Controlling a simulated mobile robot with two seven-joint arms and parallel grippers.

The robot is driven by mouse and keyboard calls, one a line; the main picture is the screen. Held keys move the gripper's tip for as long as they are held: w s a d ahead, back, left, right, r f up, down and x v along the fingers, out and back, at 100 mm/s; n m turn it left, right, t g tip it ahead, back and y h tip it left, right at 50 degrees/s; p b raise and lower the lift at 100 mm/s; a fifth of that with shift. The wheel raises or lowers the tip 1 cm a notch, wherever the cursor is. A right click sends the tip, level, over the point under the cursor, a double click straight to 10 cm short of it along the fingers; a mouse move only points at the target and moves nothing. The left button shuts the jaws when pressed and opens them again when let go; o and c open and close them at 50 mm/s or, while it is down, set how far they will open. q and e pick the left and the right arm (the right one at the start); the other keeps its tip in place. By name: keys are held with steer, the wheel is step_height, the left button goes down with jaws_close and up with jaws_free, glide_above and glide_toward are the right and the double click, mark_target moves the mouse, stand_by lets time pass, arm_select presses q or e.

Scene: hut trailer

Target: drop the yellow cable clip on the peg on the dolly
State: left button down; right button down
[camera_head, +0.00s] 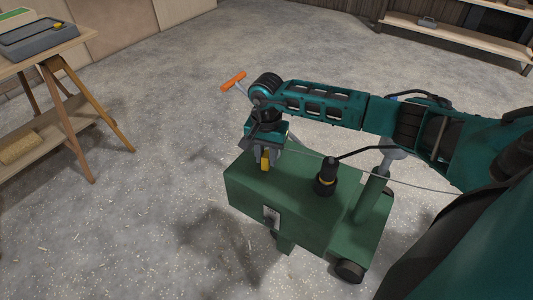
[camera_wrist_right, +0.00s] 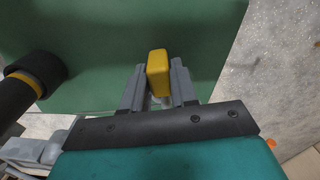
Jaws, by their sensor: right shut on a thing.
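My right gripper (camera_head: 264,156) is shut on the yellow cable clip (camera_head: 265,160), above the far left part of the green box-like dolly (camera_head: 300,208). In the right wrist view the clip (camera_wrist_right: 159,70) stands between the two grey fingers (camera_wrist_right: 157,92), with the dolly's green top (camera_wrist_right: 100,35) behind it. A black upright peg-like post (camera_head: 327,172) with a yellow band stands on the dolly, to the right of the gripper. It also shows at the left of the wrist view (camera_wrist_right: 38,75), apart from the clip. My left gripper is not in view.
A wooden trestle table (camera_head: 60,45) with a grey tray (camera_head: 40,40) stands at the left. An orange T-handle (camera_head: 233,81) shows behind the gripper. A green column (camera_head: 372,195) rises at the dolly's right. A thin cable crosses above the dolly. The floor around is mostly clear.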

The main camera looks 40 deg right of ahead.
steer(key=c, duration=0.8)
jaws_free()
steer(key=shift+r, duration=0.1)
